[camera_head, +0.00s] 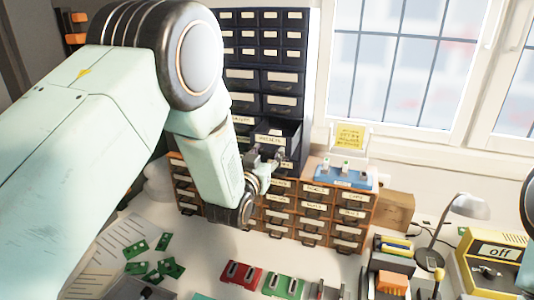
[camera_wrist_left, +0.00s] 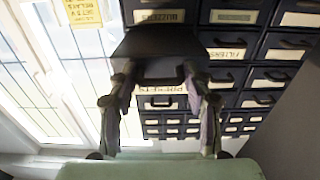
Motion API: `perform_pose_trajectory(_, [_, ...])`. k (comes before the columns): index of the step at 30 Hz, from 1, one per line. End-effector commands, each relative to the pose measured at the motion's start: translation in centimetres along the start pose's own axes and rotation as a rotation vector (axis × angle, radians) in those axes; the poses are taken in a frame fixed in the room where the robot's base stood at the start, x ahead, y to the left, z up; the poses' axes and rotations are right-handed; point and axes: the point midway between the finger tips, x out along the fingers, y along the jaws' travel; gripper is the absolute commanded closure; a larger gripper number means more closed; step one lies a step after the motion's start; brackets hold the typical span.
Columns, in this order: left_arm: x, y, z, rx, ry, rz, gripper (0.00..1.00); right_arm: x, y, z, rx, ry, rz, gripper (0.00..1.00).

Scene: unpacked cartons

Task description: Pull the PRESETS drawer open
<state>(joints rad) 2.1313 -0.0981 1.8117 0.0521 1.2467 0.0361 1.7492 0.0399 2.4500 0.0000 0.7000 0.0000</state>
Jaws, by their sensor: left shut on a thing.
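The PRESETS drawer (camera_head: 270,139) belongs to the dark cabinet (camera_head: 304,80) and stands out from its face, partly open. In the left wrist view, which is upside down, its label (camera_wrist_left: 168,89) and dark underside (camera_wrist_left: 155,45) show. My left gripper (camera_head: 266,166) is at the drawer front. In the wrist view the fingers of my left gripper (camera_wrist_left: 160,100) lie on either side of the drawer's handle and are shut on it. The exact finger contact is hard to see. My right gripper is not in view.
A wooden drawer unit (camera_head: 315,209) stands below, with a blue tray (camera_head: 345,177) and a yellow note (camera_head: 350,136) on top. Green boards (camera_head: 137,249), a red block (camera_head: 241,275), a lamp (camera_head: 467,207) and a yellow device (camera_head: 491,262) are on the bench. A window is at right.

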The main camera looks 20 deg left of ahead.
Motion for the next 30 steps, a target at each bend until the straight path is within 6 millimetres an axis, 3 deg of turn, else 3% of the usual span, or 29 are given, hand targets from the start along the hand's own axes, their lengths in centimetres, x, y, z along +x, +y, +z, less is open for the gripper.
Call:
perform_pose_trajectory(9, [0.4, 0.0, -0.4, 0.000, 0.009, 0.000, 1.00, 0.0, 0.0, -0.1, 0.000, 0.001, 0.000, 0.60])
perform_pose_trajectory(10, [0.4, 0.0, -0.4, 0.000, 0.009, 0.001, 0.48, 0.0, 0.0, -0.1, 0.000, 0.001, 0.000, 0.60])
perform_pose_trajectory(16, [0.3, 0.0, -0.3, 0.000, 0.007, 0.001, 0.31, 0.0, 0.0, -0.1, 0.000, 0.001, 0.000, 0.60])
perform_pose_trajectory(26, [0.1, 0.0, -0.2, 0.000, 0.005, 0.001, 0.29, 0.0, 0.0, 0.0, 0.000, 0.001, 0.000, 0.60])
perform_pose_trajectory(30, [-0.9, 0.0, -0.3, 0.001, 0.004, 0.001, 0.29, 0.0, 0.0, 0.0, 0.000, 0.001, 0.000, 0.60])
